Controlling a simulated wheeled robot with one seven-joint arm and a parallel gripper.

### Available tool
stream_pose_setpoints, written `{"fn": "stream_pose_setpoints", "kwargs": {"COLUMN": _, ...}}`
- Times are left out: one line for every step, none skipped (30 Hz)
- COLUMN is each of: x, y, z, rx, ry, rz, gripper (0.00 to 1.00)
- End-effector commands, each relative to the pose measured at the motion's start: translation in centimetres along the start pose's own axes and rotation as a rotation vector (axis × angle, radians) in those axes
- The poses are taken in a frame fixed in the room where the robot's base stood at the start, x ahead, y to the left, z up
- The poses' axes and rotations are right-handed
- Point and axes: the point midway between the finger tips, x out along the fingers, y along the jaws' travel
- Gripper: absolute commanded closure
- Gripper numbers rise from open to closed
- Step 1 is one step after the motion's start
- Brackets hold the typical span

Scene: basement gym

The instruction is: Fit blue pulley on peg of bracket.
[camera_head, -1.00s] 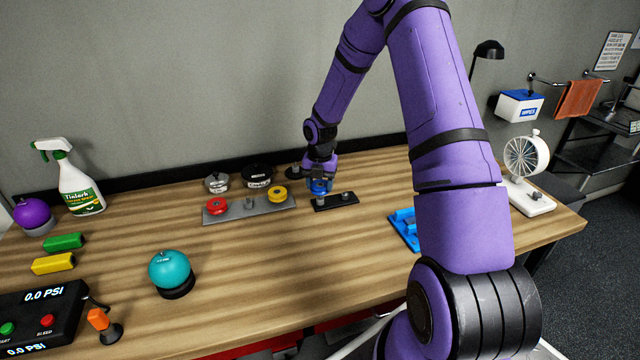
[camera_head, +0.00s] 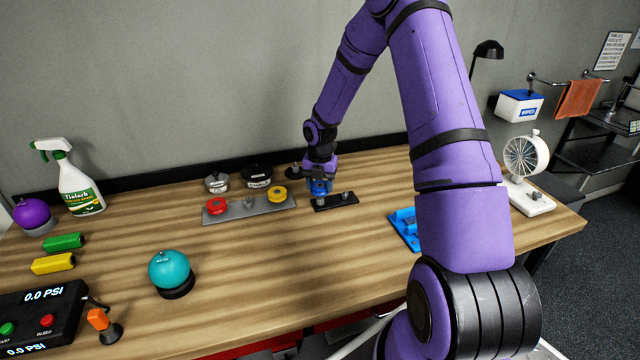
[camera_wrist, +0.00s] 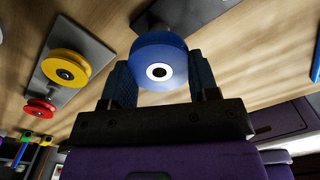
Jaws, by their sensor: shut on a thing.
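My gripper (camera_wrist: 161,66) is shut on the blue pulley (camera_wrist: 180,57), a round disc with a white-ringed dark hole, one finger at each side in the wrist view. In the head view the gripper (camera_head: 320,187) and pulley are above or at the left end of a dark plate (camera_head: 322,206), which I take as the bracket. A grey peg (camera_head: 347,196) stands free on its right part. The wrist view shows part of a plate (camera_wrist: 186,14) behind the pulley. Whether the pulley sits around a peg is hidden.
A blue part (camera_head: 404,228) lies right.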

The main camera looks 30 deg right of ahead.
Motion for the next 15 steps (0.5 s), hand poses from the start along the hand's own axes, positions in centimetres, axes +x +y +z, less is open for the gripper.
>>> {"fn": "stream_pose_setpoints", "kwargs": {"x": 0.1, "y": 0.0, "z": 0.0, "rx": 0.0, "ry": 0.0, "rz": 0.0, "gripper": 0.69}}
{"fn": "stream_pose_setpoints", "kwargs": {"x": 0.2, "y": 0.0, "z": 0.0, "rx": 0.0, "ry": 0.0, "rz": 0.0, "gripper": 0.69}}
{"fn": "stream_pose_setpoints", "kwargs": {"x": 0.3, "y": 0.0, "z": 0.0, "rx": 0.0, "ry": 0.0, "rz": 0.0, "gripper": 0.69}}
{"fn": "stream_pose_setpoints", "kwargs": {"x": 0.4, "y": 0.0, "z": 0.0, "rx": 0.0, "ry": 0.0, "rz": 0.0, "gripper": 0.69}}
{"fn": "stream_pose_setpoints", "kwargs": {"x": 0.4, "y": 0.0, "z": 0.0, "rx": 0.0, "ry": 0.0, "rz": 0.0, "gripper": 0.69}}
{"fn": "stream_pose_setpoints", "kwargs": {"x": 0.5, "y": 0.0, "z": 0.0, "rx": 0.0, "ry": 0.0, "rz": 0.0, "gripper": 0.69}}
{"fn": "stream_pose_setpoints", "kwargs": {"x": 0.6, "y": 0.0, "z": 0.0, "rx": 0.0, "ry": 0.0, "rz": 0.0, "gripper": 0.69}}
{"fn": "stream_pose_setpoints", "kwargs": {"x": 0.6, "y": 0.0, "z": 0.0, "rx": 0.0, "ry": 0.0, "rz": 0.0, "gripper": 0.69}}
{"fn": "stream_pose_setpoints", "kwargs": {"x": 0.7, "y": 0.0, "z": 0.0, "rx": 0.0, "ry": 0.0, "rz": 0.0, "gripper": 0.69}}
{"fn": "stream_pose_setpoints", "kwargs": {"x": 0.8, "y": 0.0, "z": 0.0, "rx": 0.0, "ry": 0.0, "rz": 0.0, "gripper": 0.69}}
{"fn": "stream_pose_setpoints", "kwargs": {"x": 0.9, "y": 0.0, "z": 0.0, "rx": 0.0, "ry": 0.0, "rz": 0.0, "gripper": 0.69}}
{"fn": "stream_pose_setpoints", "kwargs": {"x": 0.9, "y": 0.0, "z": 0.0, "rx": 0.0, "ry": 0.0, "rz": -0.001, "gripper": 0.69}}
{"fn": "stream_pose_setpoints", "kwargs": {"x": 1.0, "y": 0.0, "z": 0.0, "rx": 0.0, "ry": 0.0, "rz": -0.001, "gripper": 0.69}}
{"fn": "stream_pose_setpoints", "kwargs": {"x": 1.1, "y": 0.0, "z": 0.0, "rx": 0.0, "ry": 0.0, "rz": -0.001, "gripper": 0.69}}
{"fn": "stream_pose_setpoints", "kwargs": {"x": 1.1, "y": 0.0, "z": 0.0, "rx": 0.0, "ry": 0.0, "rz": -0.001, "gripper": 0.69}}
